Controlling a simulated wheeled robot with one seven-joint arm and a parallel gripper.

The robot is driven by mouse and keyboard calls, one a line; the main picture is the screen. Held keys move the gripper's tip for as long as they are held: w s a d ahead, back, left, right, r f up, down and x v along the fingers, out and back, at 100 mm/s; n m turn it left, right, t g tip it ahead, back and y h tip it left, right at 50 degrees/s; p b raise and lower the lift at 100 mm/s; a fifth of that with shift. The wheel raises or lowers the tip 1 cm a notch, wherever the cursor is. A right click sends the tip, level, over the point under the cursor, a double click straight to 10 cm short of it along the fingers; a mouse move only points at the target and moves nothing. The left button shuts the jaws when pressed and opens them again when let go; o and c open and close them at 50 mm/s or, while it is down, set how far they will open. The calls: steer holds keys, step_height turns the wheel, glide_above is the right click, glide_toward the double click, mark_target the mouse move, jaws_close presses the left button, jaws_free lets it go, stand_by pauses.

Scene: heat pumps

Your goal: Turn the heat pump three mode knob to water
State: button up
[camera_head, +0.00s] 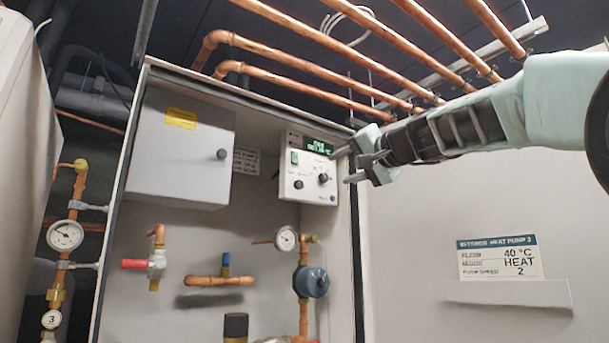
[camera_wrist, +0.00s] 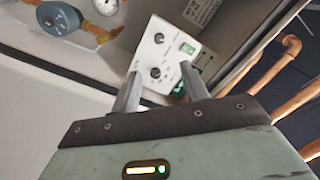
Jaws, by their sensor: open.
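A white control panel (camera_head: 308,190) hangs inside the open cabinet. It has a lit green display (camera_head: 318,146), a green switch (camera_head: 294,157) and two black knobs, one on the right (camera_head: 323,178) and one lower left (camera_head: 298,184). Their lettering is too small to read, so I cannot tell which is the mode knob or where it points. My gripper (camera_head: 343,167) is open and empty, just right of the panel. In the wrist view the two knobs (camera_wrist: 159,38) (camera_wrist: 155,72) show beyond and between my open fingers (camera_wrist: 160,73); no contact shows.
The cabinet's right edge (camera_head: 354,240) stands close to my gripper. Copper pipes (camera_head: 300,80) run overhead. A grey box (camera_head: 180,150) is left of the panel; a gauge (camera_head: 286,238) and blue pump (camera_head: 311,283) sit below. A settings label (camera_head: 500,258) is on the right-hand surface.

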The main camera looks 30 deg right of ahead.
mark_target(300, 185)
steer(key=w+p, duration=0.2)
steer(key=w, duration=0.3)
steer(key=w+p, duration=0.2)
steer(key=w, duration=0.3)
steer(key=w+p, duration=0.3)
steer(key=w, duration=0.2)
steer(key=shift+w+a+f, duration=0.1)
steer(key=shift+w+a, duration=0.1)
steer(key=shift+a, duration=0.05)
jaws_close()
